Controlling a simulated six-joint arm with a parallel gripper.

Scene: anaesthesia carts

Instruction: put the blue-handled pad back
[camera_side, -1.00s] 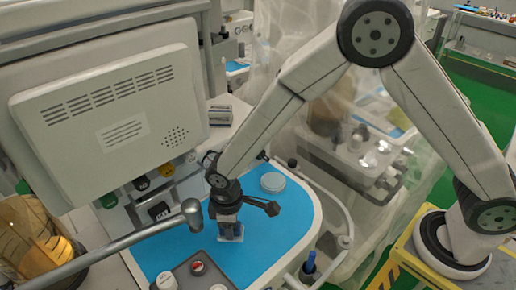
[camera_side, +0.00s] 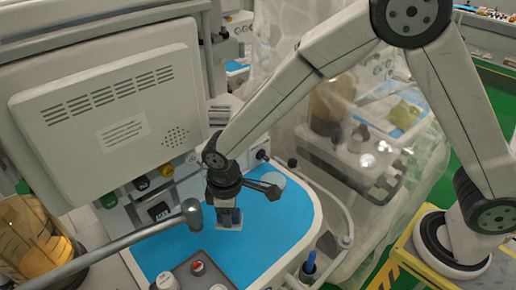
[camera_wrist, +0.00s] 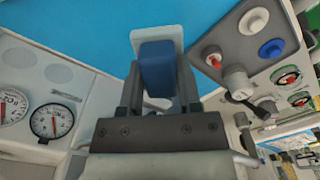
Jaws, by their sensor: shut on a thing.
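My gripper (camera_side: 227,207) is over the blue mat of the cart top and points down. It is shut on the blue-handled pad (camera_wrist: 157,68), with a finger on each side of the blue handle. The pad's pale grey plate shows beyond the handle in the wrist view, and low under the fingers in the side view (camera_side: 229,224). The pad is over the blue mat (camera_side: 265,235), seemingly just above it; the gap is hard to judge. A blue-topped thing (camera_side: 309,263) stands in a dark holder at the cart's front right edge.
A grey block with red and white knobs (camera_side: 192,274) stands at the mat's front. A jointed grey metal arm (camera_side: 150,231) reaches in from the left, its end close to my gripper. A large monitor (camera_side: 110,110) stands at left.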

